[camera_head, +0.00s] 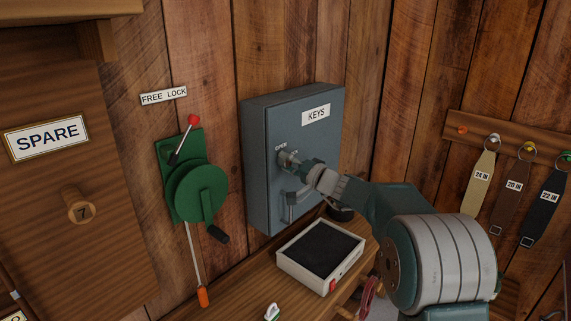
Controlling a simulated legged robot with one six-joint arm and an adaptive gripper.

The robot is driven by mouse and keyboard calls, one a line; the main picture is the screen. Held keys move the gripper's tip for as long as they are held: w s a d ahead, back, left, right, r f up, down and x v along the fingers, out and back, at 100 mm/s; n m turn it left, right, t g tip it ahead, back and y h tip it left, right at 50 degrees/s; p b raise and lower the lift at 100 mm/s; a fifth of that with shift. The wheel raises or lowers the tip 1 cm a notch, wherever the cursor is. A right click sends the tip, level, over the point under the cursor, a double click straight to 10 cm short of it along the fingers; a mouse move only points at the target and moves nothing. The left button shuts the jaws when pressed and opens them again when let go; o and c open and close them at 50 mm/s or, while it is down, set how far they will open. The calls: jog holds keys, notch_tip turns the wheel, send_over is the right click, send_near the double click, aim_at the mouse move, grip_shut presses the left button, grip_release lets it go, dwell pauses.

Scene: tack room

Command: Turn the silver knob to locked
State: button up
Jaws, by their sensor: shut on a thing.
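A grey-blue key cabinet (257,163) labelled KEYS hangs on the plank wall, its door shut. The silver knob (283,156) is on the door's upper left, with a small label reading what looks like OPEN just above it. My gripper (292,161) is at the knob and shut on it, reaching in from the right. The fingers and wrist cover part of the knob, so I cannot tell which way it points. A grey lever handle (290,205) sits lower on the door, below my gripper.
Left of the cabinet is a green crank mechanism (198,190) with a red-tipped lever. A shelf (240,287) below holds a white-rimmed tray (345,262) with a dark inside. Straps (480,180) hang from a rail at right. A wooden SPARE cabinet (60,220) stands left.

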jog(key=shift+w+d+f+m, duration=0.1)
jog(key=shift+d+f+m, duration=0.1)
jog(key=shift+m, duration=1)
jog(key=shift+h, duration=0.3)
jog(key=o, duration=1.2)
jog(key=shift+w+d+f, duration=0.1)
jog(key=shift+c, duration=0.2)
jog(key=shift+r, duration=0.2)
jog(key=shift+s, duration=0.25)
jog(key=v, duration=1.1)
jog(key=shift+d+f, duration=0.3)
